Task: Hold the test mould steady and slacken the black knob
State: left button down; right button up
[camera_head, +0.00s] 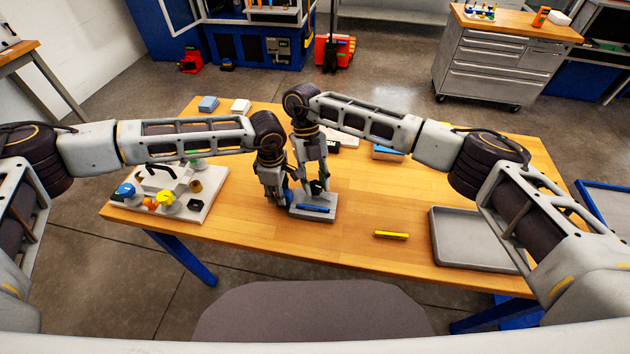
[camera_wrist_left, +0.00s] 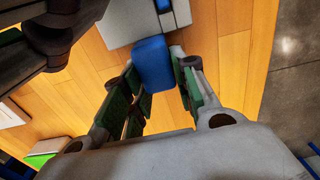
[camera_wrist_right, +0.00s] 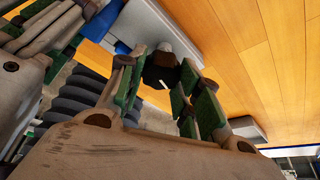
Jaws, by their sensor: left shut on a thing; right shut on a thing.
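The test mould (camera_head: 312,217) is a small grey block on the wooden table, with a blue bar (camera_head: 313,208) along its front and a blue grip (camera_wrist_left: 152,63) at its left side. My left gripper (camera_head: 280,199) is shut on the blue grip, one finger on each side. The black knob (camera_wrist_right: 161,70), with a short white mark, stands on top of the mould. My right gripper (camera_head: 316,186) comes down from above and is shut around the knob. In the head view the fingers partly hide the knob and the grip.
A white board (camera_head: 206,214) with coloured knobs and a black handle lies at the left. A yellow bar (camera_head: 390,235) and a grey tray (camera_head: 437,247) lie to the right. The front middle is clear.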

jog(key=shift+n, duration=0.6)
jog(key=shift+h, duration=0.3)
jog(key=o, duration=1)
jog(key=shift+o, duration=0.2)
jog(key=shift+m, duration=0.3)
